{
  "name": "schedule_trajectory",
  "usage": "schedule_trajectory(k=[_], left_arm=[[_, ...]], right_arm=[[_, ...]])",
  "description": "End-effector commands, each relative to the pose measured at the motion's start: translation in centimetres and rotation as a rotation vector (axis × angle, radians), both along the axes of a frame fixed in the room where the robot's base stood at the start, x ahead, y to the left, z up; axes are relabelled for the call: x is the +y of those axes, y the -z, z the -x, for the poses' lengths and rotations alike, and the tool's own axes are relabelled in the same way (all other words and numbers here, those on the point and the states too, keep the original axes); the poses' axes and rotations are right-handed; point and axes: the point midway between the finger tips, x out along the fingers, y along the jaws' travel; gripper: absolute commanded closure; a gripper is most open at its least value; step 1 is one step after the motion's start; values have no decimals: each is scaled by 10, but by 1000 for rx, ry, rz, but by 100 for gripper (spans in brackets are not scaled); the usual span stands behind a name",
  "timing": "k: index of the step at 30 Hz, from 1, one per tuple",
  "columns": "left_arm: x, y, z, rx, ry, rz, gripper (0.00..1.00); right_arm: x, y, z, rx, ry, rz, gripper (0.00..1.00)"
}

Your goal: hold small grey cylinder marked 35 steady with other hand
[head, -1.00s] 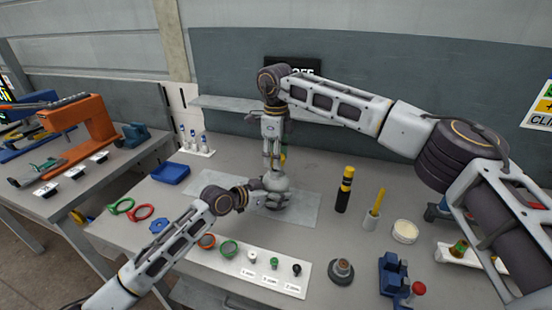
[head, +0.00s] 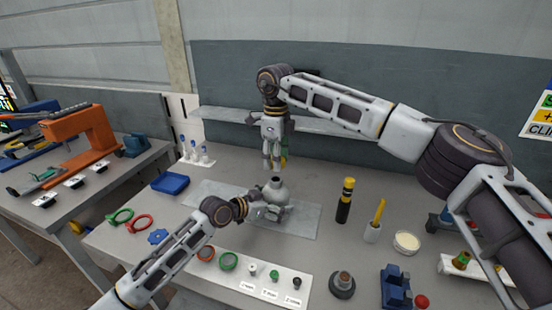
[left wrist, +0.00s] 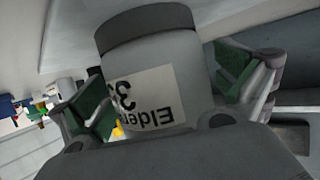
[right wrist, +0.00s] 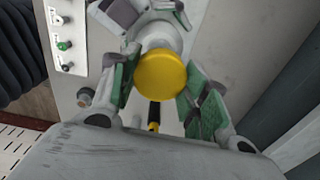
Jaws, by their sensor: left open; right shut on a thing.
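In the left wrist view the cylinder (left wrist: 155,75) shows a dark band and a white label, upside down, reading 35 and "Elders". My left gripper (head: 268,212) is open low at the cylinder, one finger on each side; contact cannot be told. My right gripper (head: 273,163) is above the cylinder, pointing down. In the right wrist view it is shut on a yellow round cap (right wrist: 161,75), with the cylinder beyond.
The grey mat (head: 305,222) lies under the cylinder. A white strip with small fittings (head: 240,281) lies in front. A blue tray (head: 169,183) is left.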

Motion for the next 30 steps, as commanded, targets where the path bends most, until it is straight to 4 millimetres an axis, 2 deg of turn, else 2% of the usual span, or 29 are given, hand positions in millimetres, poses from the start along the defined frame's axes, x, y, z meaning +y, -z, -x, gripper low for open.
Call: schedule_trajectory(k=[14, 30], left_arm=[[7, -3, 5, 0, -1, 0, 0], [44, -22, 34, 1, 0, -2, 0]], right_arm=[[0, 0, 0, 0, 0, 0, 83], [0, 0, 0, 0, 0, 0, 83]])
